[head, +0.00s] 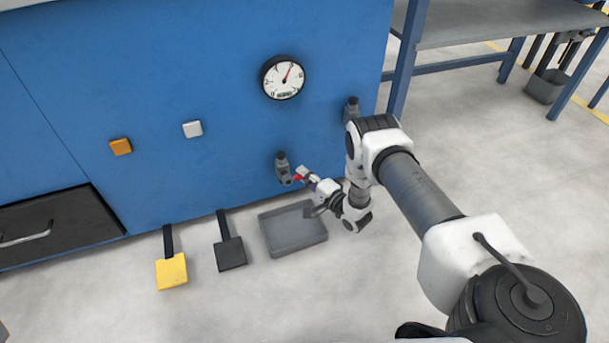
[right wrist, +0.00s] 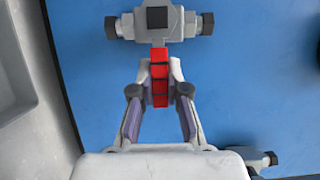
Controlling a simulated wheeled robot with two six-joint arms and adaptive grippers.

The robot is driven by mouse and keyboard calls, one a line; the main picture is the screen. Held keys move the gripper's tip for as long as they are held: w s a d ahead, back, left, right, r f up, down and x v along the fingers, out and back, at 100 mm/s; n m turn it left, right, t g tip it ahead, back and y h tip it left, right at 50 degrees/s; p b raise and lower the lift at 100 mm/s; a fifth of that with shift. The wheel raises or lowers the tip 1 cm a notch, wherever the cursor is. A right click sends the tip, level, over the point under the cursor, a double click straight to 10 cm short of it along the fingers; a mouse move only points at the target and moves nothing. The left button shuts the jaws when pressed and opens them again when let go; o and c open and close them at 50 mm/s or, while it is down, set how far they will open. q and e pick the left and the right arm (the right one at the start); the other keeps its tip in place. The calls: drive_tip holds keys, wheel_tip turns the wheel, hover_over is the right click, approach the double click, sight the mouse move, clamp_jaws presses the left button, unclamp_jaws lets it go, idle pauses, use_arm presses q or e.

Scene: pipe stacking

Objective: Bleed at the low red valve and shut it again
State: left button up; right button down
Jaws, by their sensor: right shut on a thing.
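The low valve is a grey fitting (head: 283,166) on the blue cabinet front, with a small red handle (head: 298,178). My right gripper (head: 304,175) is at this handle. In the right wrist view, the valve body (right wrist: 158,24) is at the top, and the red handle (right wrist: 160,82) runs straight from it between my fingertips (right wrist: 160,72). The gripper is shut on the handle. A round white gauge (head: 283,77) above has its red needle pointing up and to the right. My left gripper is not in view.
A grey tray (head: 292,245) lies on the floor below the valve. A second grey fitting (head: 352,106) sits higher right, close to my arm. Yellow (head: 171,272) and black (head: 231,253) pedals are left of the tray. Orange (head: 120,147) and white (head: 192,129) buttons are on the cabinet.

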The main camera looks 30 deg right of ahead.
sight(297, 176)
drive_tip(key=shift+r, duration=0.1)
